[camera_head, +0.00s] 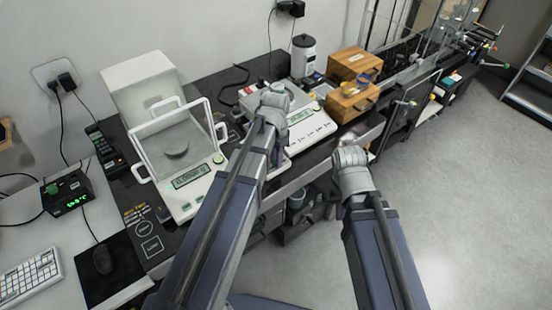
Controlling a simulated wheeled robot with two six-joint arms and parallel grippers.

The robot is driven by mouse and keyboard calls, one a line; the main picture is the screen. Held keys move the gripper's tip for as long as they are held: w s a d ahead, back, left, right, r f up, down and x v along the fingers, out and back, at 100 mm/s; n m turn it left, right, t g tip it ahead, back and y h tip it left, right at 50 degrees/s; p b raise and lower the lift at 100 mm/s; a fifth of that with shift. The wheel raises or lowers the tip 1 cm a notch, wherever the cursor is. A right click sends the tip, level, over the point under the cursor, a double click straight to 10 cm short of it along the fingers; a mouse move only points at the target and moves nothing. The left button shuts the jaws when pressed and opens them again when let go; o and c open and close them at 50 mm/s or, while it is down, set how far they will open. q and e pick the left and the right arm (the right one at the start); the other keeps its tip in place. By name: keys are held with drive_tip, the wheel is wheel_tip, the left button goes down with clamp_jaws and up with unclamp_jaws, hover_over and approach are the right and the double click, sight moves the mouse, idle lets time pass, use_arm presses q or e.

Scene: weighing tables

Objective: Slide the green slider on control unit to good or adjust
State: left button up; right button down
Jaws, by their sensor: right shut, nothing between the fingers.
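I cannot clearly make out a control unit with a green slider. A small black box (80,202) with glowing green digits and a green part on it stands at the left. A black panel area (128,190) with orange text and white-outlined labels lies beside the left balance; its words are too small to read. My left gripper (275,98) is over the second balance, with its fingers mostly hidden by the wrist. My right gripper (350,156) is shut and empty, over the bench's front edge and the floor. Both are far to the right of the black box.
A white balance (186,206) with a clear draft shield stands between the black box and my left arm. A second balance (314,128) is behind my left gripper. A phone (103,147), keyboard (30,276) and mouse (103,260) are left. Wooden boxes (352,64) are at the back.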

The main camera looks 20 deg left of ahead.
use_arm(q)
clamp_jaws()
idle(0.9)
